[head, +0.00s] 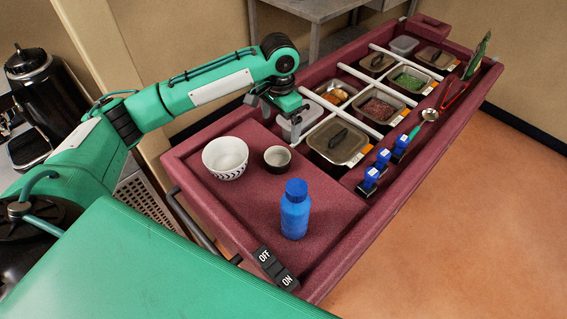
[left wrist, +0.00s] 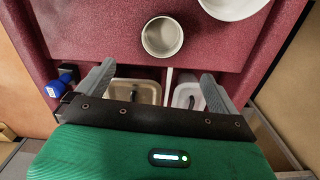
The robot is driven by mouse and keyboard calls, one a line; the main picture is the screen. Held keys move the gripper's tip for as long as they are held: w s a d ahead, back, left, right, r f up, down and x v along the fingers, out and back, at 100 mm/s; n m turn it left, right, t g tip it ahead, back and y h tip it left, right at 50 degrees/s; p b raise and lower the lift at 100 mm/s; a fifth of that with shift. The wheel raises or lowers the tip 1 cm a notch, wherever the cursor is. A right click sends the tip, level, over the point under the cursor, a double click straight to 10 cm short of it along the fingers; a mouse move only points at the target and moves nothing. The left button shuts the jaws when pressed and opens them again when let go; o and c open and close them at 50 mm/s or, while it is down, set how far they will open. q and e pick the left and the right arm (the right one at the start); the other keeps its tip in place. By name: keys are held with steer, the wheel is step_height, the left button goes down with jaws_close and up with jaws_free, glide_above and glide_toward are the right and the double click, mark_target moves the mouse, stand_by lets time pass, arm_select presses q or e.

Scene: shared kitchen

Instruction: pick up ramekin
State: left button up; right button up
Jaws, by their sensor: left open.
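The ramekin (head: 277,159) is a small round cup, dark outside and pale inside. It stands upright on the red counter just right of a larger white bowl (head: 225,157). In the left wrist view the ramekin (left wrist: 162,37) lies beyond the open fingers, near the top middle. My left gripper (head: 275,117) is behind the ramekin in the head view, over the near end of the container row. Its fingers (left wrist: 158,72) are spread and empty, apart from the ramekin. My right gripper is not in view.
A blue bottle (head: 295,211) stands in front of the ramekin. Blue-capped items (head: 370,181) and a ladle (head: 429,115) lie along the right side. Bare counter (head: 250,205) shows left of the bottle.

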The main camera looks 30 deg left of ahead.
arm_select(q)
steer(key=p, duration=0.1)
glide_above(278, 163)
steer(key=f, duration=0.8)
steer(key=shift+w+d+f, duration=0.25)
steer(key=shift+w, duration=0.05)
steer(key=f, duration=0.1)
steer(key=f+p, duration=0.1)
steer(key=f, duration=0.1)
steer(key=f+p, duration=0.1)
steer(key=shift+s+a+f, duration=0.3)
steer(key=shift+s+f, duration=0.05)
steer(key=shift+s, duration=0.05)
steer(key=shift+f, duration=0.4)
steer(key=shift+c, duration=0.2)
steer(key=c, duration=1.1)
